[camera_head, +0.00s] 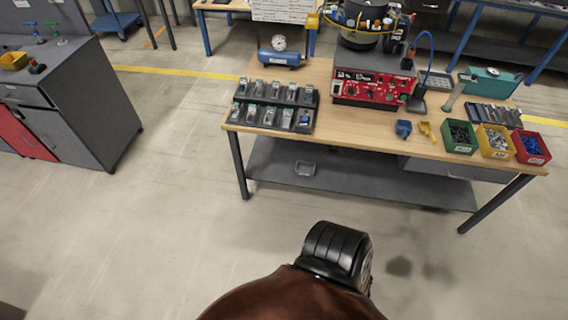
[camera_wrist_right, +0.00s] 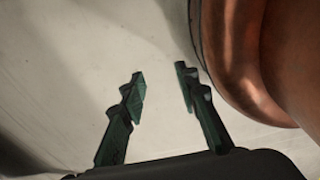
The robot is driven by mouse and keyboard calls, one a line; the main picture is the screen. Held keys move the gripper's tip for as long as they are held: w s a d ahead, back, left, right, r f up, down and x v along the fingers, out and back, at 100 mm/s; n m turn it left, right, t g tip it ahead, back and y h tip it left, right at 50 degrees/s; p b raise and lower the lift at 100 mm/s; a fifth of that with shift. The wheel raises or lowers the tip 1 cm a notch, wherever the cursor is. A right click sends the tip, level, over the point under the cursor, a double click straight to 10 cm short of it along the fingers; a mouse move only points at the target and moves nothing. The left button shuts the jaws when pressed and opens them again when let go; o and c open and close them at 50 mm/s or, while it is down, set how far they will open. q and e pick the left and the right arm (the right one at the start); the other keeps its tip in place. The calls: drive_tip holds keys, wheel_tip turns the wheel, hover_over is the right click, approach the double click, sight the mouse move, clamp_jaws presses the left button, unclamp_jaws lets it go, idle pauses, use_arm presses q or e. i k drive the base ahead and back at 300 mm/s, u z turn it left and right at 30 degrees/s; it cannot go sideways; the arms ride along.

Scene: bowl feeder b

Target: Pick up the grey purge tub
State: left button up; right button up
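A small grey open tub (camera_head: 305,174), which looks like the purge tub, sits on the dark lower shelf of the wooden workbench, left of the shelf's middle. The tabletop is above and behind it in the head view. My right gripper (camera_wrist_right: 161,76) shows in the right wrist view with its two fingers apart and nothing between them, over bare floor. The tub does not show in that view. My left gripper is in neither view.
The workbench (camera_head: 341,131) carries a rack of grey parts (camera_head: 271,116), a red control unit (camera_head: 370,90) and green, yellow and red bins (camera_head: 461,138) at the right. A grey cabinet (camera_head: 88,110) stands at left. Floor before the bench is mostly clear.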

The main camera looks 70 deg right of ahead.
sight(303, 168)
drive_tip(key=z, duration=0.3)
drive_tip(key=i, duration=0.95)
drive_tip(key=z, duration=1.5)
drive_tip(key=i, duration=0.8)
drive_tip(key=z, duration=0.8)
